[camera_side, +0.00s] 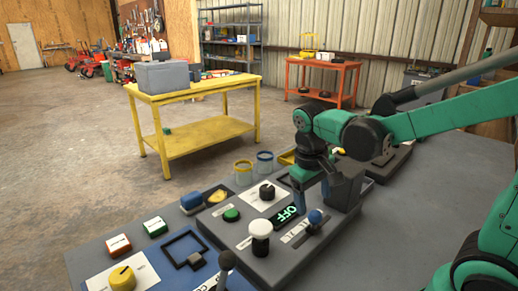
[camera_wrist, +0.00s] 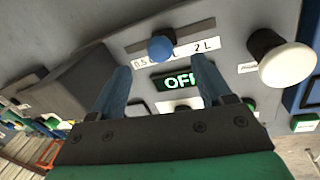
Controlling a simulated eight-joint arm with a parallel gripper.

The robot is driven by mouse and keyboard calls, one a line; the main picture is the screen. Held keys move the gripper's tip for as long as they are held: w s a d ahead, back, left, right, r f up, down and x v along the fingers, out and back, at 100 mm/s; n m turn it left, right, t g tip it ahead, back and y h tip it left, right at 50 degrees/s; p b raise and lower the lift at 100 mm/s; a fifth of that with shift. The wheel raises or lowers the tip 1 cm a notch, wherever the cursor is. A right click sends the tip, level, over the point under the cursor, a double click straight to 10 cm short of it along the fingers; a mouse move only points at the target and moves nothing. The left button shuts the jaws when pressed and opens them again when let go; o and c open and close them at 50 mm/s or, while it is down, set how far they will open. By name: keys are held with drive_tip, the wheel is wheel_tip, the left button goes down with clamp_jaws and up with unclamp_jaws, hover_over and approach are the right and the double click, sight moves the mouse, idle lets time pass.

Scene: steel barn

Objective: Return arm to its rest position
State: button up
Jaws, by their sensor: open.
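My gripper (camera_side: 300,186) hangs from my green arm over the grey control panel (camera_side: 262,272). In the wrist view its two blue-grey fingers (camera_wrist: 161,72) are spread apart with nothing between them that they hold. A lit display (camera_wrist: 173,80) reading OFF shows between the fingers; it also shows in the side view (camera_side: 287,213). A blue-topped lever (camera_wrist: 161,47) stands just beyond the fingertips, by a label marked 0.5 and 2 L. It also shows in the side view (camera_side: 315,216). I cannot tell whether a finger touches the panel.
A white mushroom knob (camera_wrist: 282,58), a green button (camera_side: 231,214) and a black knob (camera_side: 267,192) stand up from the panel nearby. A dark lever (camera_side: 226,262) rises at the front. A yellow table (camera_side: 205,137) stands behind, with open concrete floor to its left.

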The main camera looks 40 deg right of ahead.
drive_tip(key=shift+a+r, duration=0.1)
drive_tip(key=shift+r, duration=0.4)
drive_tip(key=shift+a+r+t, duration=0.1)
drive_tip(key=shift+a+t, duration=0.2)
drive_tip(key=shift+s+a+r+n+t+y, duration=0.1)
drive_tip(key=shift+a+r+n+t+y, duration=0.25)
drive_tip(key=shift+a+t, duration=0.65)
drive_tip(key=shift+s+a+r+n+t+y, duration=0.1)
drive_tip(key=shift+a+r+n+t+y, duration=0.25)
drive_tip(key=shift+a+t, duration=0.7)
drive_tip(key=shift+s+a+r+n+t+y, duration=0.1)
drive_tip(key=shift+a+r+n+t+y, duration=0.3)
drive_tip(key=shift+t, duration=1.05)
